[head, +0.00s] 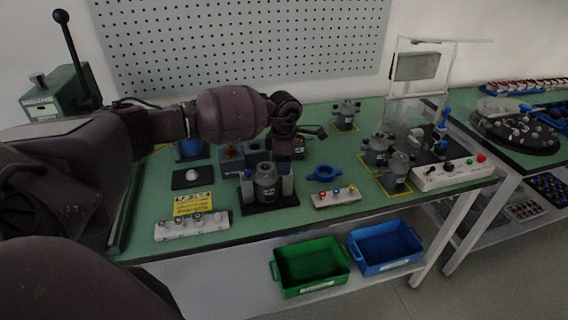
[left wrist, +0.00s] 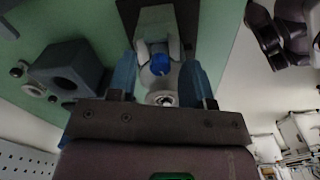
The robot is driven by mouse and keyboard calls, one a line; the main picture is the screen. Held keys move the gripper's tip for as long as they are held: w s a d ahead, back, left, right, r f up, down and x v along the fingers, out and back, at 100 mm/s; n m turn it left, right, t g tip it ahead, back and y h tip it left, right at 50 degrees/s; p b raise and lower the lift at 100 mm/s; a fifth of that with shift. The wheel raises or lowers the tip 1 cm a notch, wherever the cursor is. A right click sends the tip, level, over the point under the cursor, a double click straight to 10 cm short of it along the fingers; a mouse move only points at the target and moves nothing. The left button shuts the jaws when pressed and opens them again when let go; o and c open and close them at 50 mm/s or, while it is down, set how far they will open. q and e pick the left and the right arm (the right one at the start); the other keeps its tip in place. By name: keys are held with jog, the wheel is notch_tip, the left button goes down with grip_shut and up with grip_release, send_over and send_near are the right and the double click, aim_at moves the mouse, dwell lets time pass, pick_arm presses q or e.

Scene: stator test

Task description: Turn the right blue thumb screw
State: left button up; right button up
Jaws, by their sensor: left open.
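A blue thumb screw (left wrist: 160,64) shows in the left wrist view on a grey fixture (left wrist: 157,22) with a dark base plate. It lies between and just beyond the two fingers of my left gripper (left wrist: 164,76). The fingers are spread apart, with a visible gap to the screw on each side. In the head view my left gripper (head: 302,137) hangs over the middle of the green table, pointing down, and the thumb screw cannot be made out there. Whether this screw is the right one cannot be told. My right gripper is not in view.
A dark block with a round hole (left wrist: 70,68) stands close by. Green (head: 310,265) and blue (head: 385,247) bins sit below the front edge.

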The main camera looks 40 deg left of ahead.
pick_arm(q)
notch_tip(320, 180, up, 9)
jog(key=shift+f, duration=0.2)
jog(key=shift+r, duration=0.75)
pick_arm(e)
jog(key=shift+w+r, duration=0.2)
